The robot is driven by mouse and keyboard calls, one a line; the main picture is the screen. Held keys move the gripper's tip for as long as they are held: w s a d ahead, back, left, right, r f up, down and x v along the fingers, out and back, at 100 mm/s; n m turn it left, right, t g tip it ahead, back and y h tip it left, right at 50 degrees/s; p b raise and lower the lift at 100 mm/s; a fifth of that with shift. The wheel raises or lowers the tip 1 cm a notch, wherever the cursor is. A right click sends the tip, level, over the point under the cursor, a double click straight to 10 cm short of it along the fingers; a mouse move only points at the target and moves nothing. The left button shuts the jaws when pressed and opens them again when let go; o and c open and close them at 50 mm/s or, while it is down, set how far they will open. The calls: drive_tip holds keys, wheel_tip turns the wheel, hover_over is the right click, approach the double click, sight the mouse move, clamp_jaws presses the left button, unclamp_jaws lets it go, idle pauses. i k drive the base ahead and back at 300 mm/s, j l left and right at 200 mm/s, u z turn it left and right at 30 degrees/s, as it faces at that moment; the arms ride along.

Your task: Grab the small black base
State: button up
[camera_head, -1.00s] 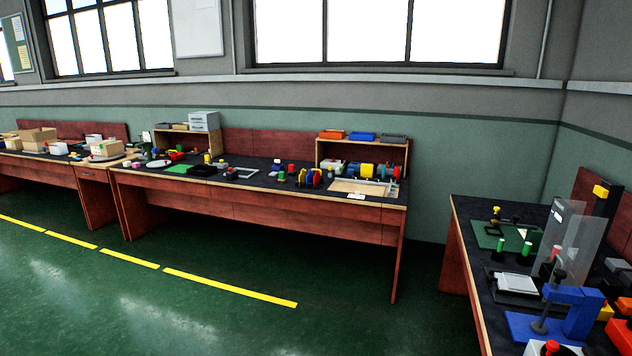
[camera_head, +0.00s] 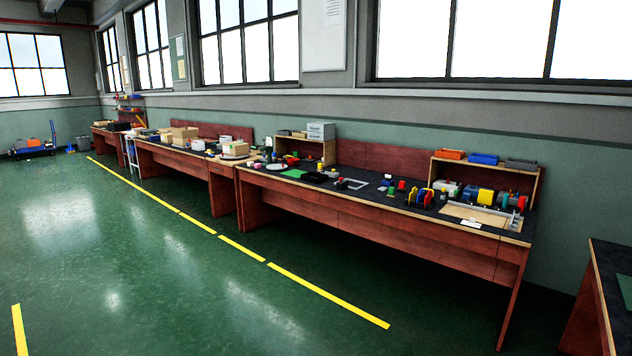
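A small black item (camera_head: 314,177) lies on the dark top of the long workbench (camera_head: 385,224), right of a green mat (camera_head: 293,173). It is small and far off, so I cannot tell for sure that it is the small black base. My gripper is not in this view.
Another bench (camera_head: 597,290) stands at the right edge. Boxes (camera_head: 184,136) sit on benches farther left. The green floor (camera_head: 150,260) with yellow lines is clear.

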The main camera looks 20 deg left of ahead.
sight(314, 176)
drive_tip(key=i+j+u, duration=0.4)
drive_tip(key=i, duration=0.45)
drive_tip(key=i+u, duration=0.35)
drive_tip(key=i, duration=3.05)
drive_tip(key=j+u, duration=0.05)
drive_tip(key=j, duration=0.05)
